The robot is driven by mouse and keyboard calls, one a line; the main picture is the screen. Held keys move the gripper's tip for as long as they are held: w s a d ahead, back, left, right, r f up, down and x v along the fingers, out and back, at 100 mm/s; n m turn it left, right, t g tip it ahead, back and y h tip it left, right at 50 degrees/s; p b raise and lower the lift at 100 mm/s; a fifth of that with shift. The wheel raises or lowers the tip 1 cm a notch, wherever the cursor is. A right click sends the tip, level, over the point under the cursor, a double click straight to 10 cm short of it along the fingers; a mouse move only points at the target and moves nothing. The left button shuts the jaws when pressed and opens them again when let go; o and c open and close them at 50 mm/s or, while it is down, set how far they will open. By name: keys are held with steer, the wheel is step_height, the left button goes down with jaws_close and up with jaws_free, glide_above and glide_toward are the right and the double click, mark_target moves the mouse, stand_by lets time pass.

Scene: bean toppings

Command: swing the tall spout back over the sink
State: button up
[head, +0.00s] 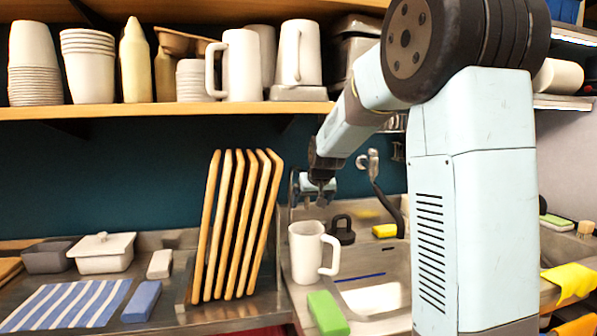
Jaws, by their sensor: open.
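The tall spout (375,178) rises behind the sink in the head view. It has a silvery upper end and a dark curved lower part that runs down to the right, and my body hides part of that area. The steel sink (392,268) lies below and in front of it, with its right part hidden behind my column. My gripper (320,196) is open and points down, to the left of the spout and apart from it in the picture. It is small and dark here, and I see nothing held in it.
A white mug (308,252) stands on the counter below my gripper. A dark ring-handled object (342,232) and a yellow sponge (384,231) sit near the sink. A green sponge (327,313) lies in front. Wooden boards (238,225) stand upright at left, beneath a loaded shelf (150,110).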

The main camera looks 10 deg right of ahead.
steer(key=w+d, duration=0.2)
steer(key=d, duration=0.7)
steer(key=shift+d, duration=0.15)
stand_by(0.8)
steer(key=shift+d, duration=0.1)
steer(key=w+d, duration=0.5)
steer(key=d, duration=0.4)
steer(key=shift+w+d, duration=0.15)
steer(key=shift+w, duration=0.05)
stand_by(1.2)
steer(key=shift+w, duration=0.1)
steer(key=v, duration=0.8)
steer(key=shift+d+r, duration=0.3)
steer(key=shift+r, duration=0.1)
stand_by(0.5)
